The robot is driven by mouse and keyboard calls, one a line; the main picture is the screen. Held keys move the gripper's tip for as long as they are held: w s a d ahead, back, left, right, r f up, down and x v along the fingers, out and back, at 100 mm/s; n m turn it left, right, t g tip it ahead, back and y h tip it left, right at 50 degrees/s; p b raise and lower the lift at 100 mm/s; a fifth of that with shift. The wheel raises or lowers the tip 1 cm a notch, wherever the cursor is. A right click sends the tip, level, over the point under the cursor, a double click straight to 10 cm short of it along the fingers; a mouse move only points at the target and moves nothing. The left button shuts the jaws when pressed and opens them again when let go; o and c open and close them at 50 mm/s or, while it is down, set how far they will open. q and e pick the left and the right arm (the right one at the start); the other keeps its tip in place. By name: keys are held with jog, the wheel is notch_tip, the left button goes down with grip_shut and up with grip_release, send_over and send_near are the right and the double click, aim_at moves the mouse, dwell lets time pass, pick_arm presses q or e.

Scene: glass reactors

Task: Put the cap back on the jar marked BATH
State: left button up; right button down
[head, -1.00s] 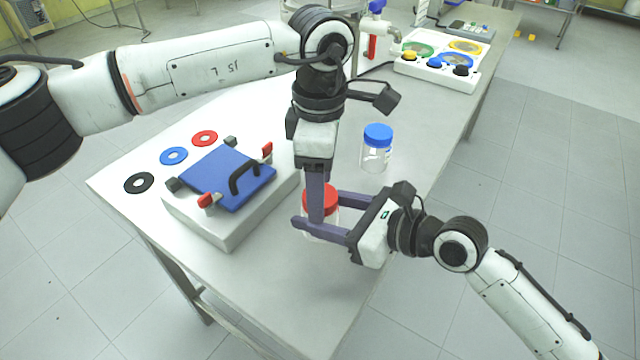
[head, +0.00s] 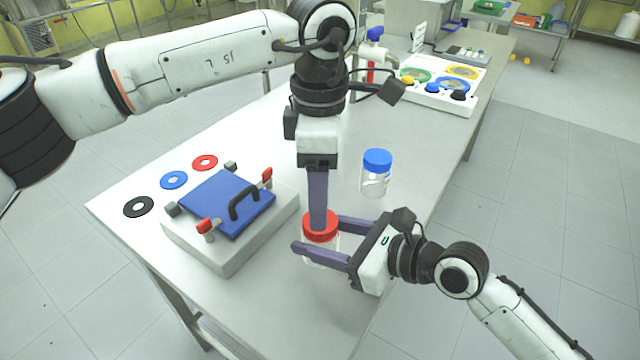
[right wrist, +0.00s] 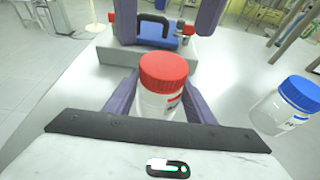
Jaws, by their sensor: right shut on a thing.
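A clear jar (right wrist: 160,102) stands between the fingers of my right gripper (head: 318,236), which is shut on it from the side. A red cap (head: 321,232) sits on the jar's mouth and looks level; it also shows in the right wrist view (right wrist: 164,71). The jar's label is too small to read. My left gripper (head: 318,226) points straight down over the cap. In the right wrist view its two fingers (right wrist: 165,40) are apart, above and behind the cap, with a gap between them. In the head view one finger hides part of the cap.
A second jar (head: 375,184) with a blue cap (head: 378,159) stands to the right on the table. A white block with a blue plate (head: 215,202) and black handle is at left, beside black, blue and red rings (head: 174,180). A white panel (head: 452,102) with coloured rings stands further back.

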pick_arm(q)
jog(key=n, duration=0.1)
jog(key=r+n, duration=0.1)
jog(key=n, duration=0.3)
jog(key=shift+r, duration=0.3)
jog(key=n, duration=0.2)
jog(key=r+n, duration=0.1)
jog(key=n, duration=0.3)
jog(key=shift+r+n, duration=0.35)
jog(key=shift+n, duration=0.05)
jog(key=shift+f, duration=0.1)
jog(key=shift+f, duration=3.95)
jog(key=shift+c, duration=0.4)
jog(key=c, duration=1)
jog(key=o, duration=1.3)
jog(key=shift+c, duration=0.2)
jog(key=shift+r, duration=0.1)
